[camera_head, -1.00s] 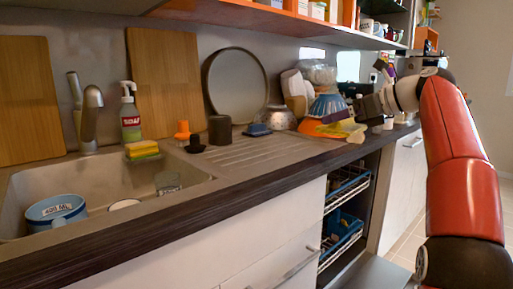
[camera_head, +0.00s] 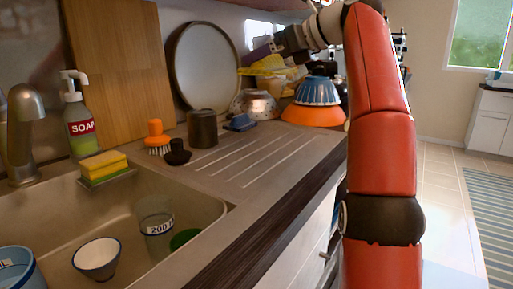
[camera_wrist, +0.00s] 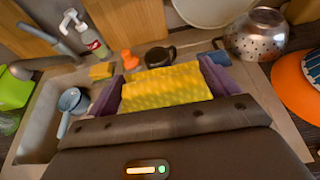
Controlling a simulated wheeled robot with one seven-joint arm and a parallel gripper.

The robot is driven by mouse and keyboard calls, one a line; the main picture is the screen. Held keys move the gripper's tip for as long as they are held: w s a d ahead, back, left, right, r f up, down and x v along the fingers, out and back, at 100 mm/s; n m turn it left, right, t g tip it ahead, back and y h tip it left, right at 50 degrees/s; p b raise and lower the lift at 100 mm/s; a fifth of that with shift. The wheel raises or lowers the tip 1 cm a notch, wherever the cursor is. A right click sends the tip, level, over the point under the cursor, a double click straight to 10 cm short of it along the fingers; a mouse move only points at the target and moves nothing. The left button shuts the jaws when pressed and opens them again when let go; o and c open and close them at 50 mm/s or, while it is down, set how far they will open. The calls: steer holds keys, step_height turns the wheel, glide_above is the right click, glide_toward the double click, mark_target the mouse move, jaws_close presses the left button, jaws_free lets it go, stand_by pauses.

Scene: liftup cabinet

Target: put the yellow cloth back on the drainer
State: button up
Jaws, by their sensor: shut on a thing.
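The yellow cloth (camera_head: 268,66) is pinched in my gripper (camera_head: 262,52) and hangs in the air in front of the round tray at the back. In the wrist view the cloth (camera_wrist: 165,88) lies between the two purple fingers and hides what is below it. The drainer (camera_head: 252,163) is the grooved counter area right of the sink, and its middle is bare. My gripper is above and beyond the drainer's far end, near the colander (camera_head: 253,104).
A dark cup (camera_head: 202,129), an orange brush (camera_head: 157,138), a black stopper (camera_head: 177,153) and a blue sponge (camera_head: 240,122) stand along the drainer's back. An orange bowl (camera_head: 314,116) with a blue bowl (camera_head: 318,91) stands at the far right. The sink (camera_head: 203,205) holds cups.

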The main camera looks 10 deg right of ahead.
mark_target(268, 156)
step_height(268, 156, down, 20)
steer(key=shift+s+r, duration=0.1)
stand_by(0.6)
steer(key=o, duration=0.8)
steer(key=shift+d+r, duration=0.1)
steer(key=shift+d, duration=0.05)
steer(key=v, duration=1.2)
steer(key=shift+s, duration=0.1)
